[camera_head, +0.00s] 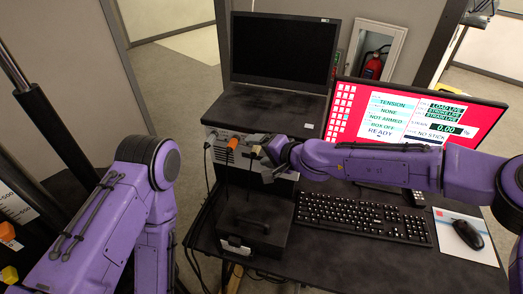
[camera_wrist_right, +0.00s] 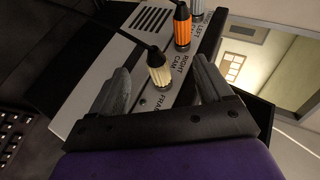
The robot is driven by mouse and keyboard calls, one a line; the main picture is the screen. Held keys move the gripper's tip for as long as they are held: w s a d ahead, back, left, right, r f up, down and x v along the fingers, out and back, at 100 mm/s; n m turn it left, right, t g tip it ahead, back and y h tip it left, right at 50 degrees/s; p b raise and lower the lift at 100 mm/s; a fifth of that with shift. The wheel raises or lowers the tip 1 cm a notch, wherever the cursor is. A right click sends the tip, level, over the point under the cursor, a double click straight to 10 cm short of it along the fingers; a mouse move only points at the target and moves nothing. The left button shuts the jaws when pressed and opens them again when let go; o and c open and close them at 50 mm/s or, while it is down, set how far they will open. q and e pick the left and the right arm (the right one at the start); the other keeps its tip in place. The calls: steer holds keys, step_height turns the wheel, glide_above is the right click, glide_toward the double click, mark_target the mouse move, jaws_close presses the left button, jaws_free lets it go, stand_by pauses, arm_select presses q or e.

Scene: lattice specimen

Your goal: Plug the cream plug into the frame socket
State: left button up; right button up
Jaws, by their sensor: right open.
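The cream plug (camera_wrist_right: 160,72) shows in the right wrist view, with its black cable running up and to the left. It stands at the grey socket panel (camera_wrist_right: 135,52), close to the "RIGHT CAM" and "FRAME" lettering. I cannot tell whether it is seated in a socket. My right gripper (camera_wrist_right: 163,82) is open, with one finger on each side of the plug and gaps visible. In the head view the right gripper (camera_head: 270,154) is at the panel's right end. The frame socket is not clearly visible. My left arm is in the head view, but its gripper is not.
An orange plug (camera_wrist_right: 182,28) and a grey plug (camera_wrist_right: 197,8) stand farther along the panel. A laptop (camera_head: 280,60) sits above it. A monitor (camera_head: 415,115) stands behind my right arm. A keyboard (camera_head: 360,217), mouse (camera_head: 467,234) and black box (camera_head: 250,220) occupy the desk.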

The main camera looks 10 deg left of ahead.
stand_by(0.3)
steer(key=p+v, duration=0.1)
steer(key=v, duration=0.4)
stand_by(0.4)
steer(key=b+v, duration=0.1)
steer(key=v, duration=0.9)
steer(key=shift+s+d, duration=0.2)
steer(key=shift+r, duration=0.1)
stand_by(0.8)
